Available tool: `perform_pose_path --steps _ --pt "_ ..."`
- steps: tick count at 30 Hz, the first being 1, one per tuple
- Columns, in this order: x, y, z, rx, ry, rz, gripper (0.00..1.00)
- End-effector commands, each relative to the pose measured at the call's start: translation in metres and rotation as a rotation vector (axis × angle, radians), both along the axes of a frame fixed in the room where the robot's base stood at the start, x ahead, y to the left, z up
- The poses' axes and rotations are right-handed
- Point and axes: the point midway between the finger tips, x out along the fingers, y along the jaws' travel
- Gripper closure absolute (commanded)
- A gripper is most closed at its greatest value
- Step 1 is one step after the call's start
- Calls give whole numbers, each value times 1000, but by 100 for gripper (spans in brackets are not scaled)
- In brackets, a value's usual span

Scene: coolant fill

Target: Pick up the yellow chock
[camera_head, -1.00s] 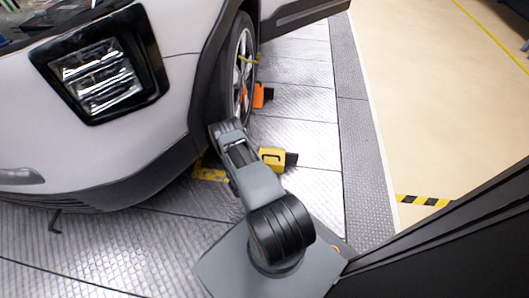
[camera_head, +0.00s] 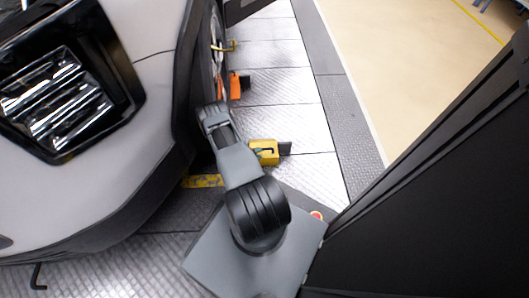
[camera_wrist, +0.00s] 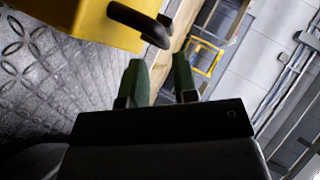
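The yellow chock (camera_head: 264,151) stands on the metal plate floor, just right of my arm in the head view, with a dark part on its right side. In the wrist view the chock (camera_wrist: 88,18) fills the upper left, and its dark looped handle (camera_wrist: 146,20) sticks out toward the picture's middle. My gripper (camera_wrist: 160,80) shows two green fingers, apart and empty, just below the handle end. The fingers are not visibly touching the handle. In the head view my gripper is hidden by my arm.
The white car (camera_head: 150,110) is close on the left, with its front wheel (camera_head: 217,50) beyond my arm. An orange chock (camera_head: 236,85) sits by the wheel. Yellow floor marking (camera_head: 203,181) lies near the bumper. Open plate floor (camera_head: 300,115) lies to the right.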

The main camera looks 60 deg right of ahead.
Motion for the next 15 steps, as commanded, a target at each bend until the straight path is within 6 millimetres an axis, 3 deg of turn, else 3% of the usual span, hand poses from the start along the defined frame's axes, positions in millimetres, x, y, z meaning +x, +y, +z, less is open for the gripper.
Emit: perform_pose_path --steps 5,15 --pt "-1 -7 -4 0 0 0 73" --pt "-9 -45 -20 -1 -1 1 73"
